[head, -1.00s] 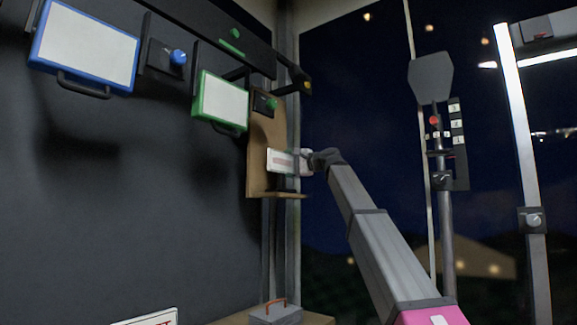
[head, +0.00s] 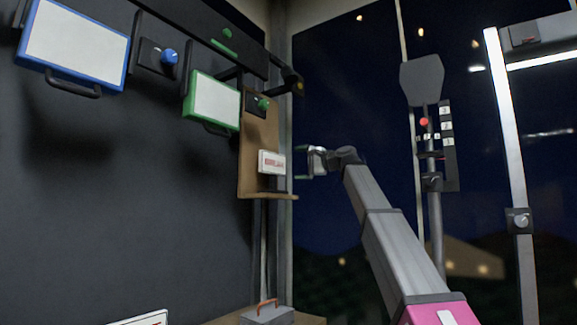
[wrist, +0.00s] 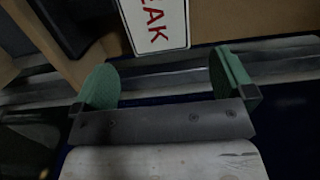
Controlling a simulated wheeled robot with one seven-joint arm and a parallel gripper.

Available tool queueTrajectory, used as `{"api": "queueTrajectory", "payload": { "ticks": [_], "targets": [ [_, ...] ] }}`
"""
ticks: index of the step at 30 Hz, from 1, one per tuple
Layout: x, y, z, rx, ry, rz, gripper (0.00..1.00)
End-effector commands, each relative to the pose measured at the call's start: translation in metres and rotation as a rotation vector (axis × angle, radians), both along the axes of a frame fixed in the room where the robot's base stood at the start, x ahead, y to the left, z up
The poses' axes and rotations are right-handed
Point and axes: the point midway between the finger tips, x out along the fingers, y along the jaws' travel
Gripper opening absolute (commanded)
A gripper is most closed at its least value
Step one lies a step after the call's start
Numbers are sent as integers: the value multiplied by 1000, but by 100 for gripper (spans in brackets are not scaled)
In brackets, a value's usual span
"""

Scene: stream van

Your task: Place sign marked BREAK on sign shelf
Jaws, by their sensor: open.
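The BREAK sign (head: 271,162) is a small white plate with red letters. It stands at the wooden sign shelf (head: 268,197), near its right side, in front of the brown back board; a dark shape below the plate appears to rest on the shelf. In the wrist view part of the sign (wrist: 158,22) shows at the top, reading "EAK". My gripper (head: 303,163) is to the right of the sign and apart from it. Its green fingers are open and empty in the wrist view (wrist: 165,80), with a gap between them and the sign.
A green-framed panel (head: 214,101) and a blue-framed panel (head: 75,43) hang on the dark wall at left. A grey box with a red handle (head: 267,314) sits below the shelf. Another white sign (head: 140,319) shows at the bottom edge. A pole with buttons (head: 434,140) stands at right.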

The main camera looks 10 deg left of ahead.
Motion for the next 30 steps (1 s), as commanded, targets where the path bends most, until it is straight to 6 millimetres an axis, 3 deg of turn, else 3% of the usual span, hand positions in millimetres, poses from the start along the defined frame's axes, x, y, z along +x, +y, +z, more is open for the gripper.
{"api": "queueTrajectory", "payload": {
  "ticks": [3,7,17,20,23,26,30],
  "targets": [
    [-5,-18,0,1,-1,-2,100],
    [-9,-28,0,1,0,0,100],
    [-9,-33,0,0,0,1,100],
    [-5,-34,-11,-11,2,-7,100],
    [6,-39,-45,-48,6,-32,100],
    [23,-47,-102,-114,11,-71,100],
    [46,-64,-194,-229,19,-127,100]
  ]
}}
